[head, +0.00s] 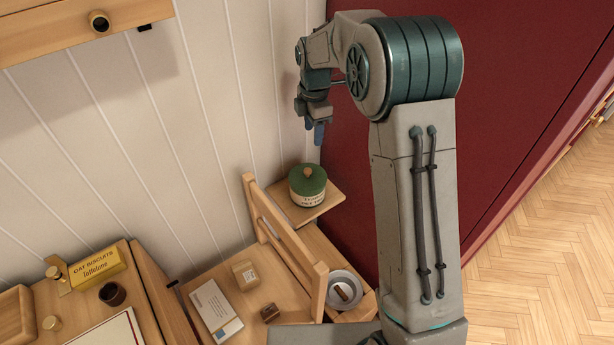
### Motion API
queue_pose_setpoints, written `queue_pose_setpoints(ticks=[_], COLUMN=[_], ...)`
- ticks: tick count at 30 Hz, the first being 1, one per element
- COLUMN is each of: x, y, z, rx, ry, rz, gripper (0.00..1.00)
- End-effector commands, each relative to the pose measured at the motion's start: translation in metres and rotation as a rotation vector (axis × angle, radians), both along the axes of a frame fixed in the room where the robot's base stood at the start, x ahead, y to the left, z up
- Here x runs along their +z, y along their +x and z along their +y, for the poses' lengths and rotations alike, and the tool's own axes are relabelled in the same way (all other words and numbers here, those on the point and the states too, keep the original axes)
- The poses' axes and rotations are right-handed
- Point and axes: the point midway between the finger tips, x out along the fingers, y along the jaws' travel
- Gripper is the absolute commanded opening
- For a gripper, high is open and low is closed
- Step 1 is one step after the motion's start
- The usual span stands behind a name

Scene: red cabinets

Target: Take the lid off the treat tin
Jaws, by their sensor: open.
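The treat tin (308,196) is a round cream tin with dark lettering, standing upright on a small wooden shelf in the corner by the red cabinet. Its green lid (307,179) with a round wooden knob (308,171) sits on top of it. My gripper (317,130) is above the tin and slightly to its right in the picture, pointing down and apart from the lid. It is seen from the side and small, with nothing visible between its fingers.
A wooden rail (285,235) stands just in front of the shelf (330,200). The red cabinet (345,215) rises close on the right. A yellow biscuit box (97,268) is at left.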

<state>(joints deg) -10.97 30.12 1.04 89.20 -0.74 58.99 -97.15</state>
Motion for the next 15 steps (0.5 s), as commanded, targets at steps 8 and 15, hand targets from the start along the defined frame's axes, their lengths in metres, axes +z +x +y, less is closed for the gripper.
queue_pose_setpoints(ticks=[8,15], x=[-0.039,-0.079], y=[0.027,0.027], z=[0.021,0.022], rx=[0.241,0.258], ry=[-0.008,-0.009], rz=[0.028,0.033], gripper=[0.48,0.48])
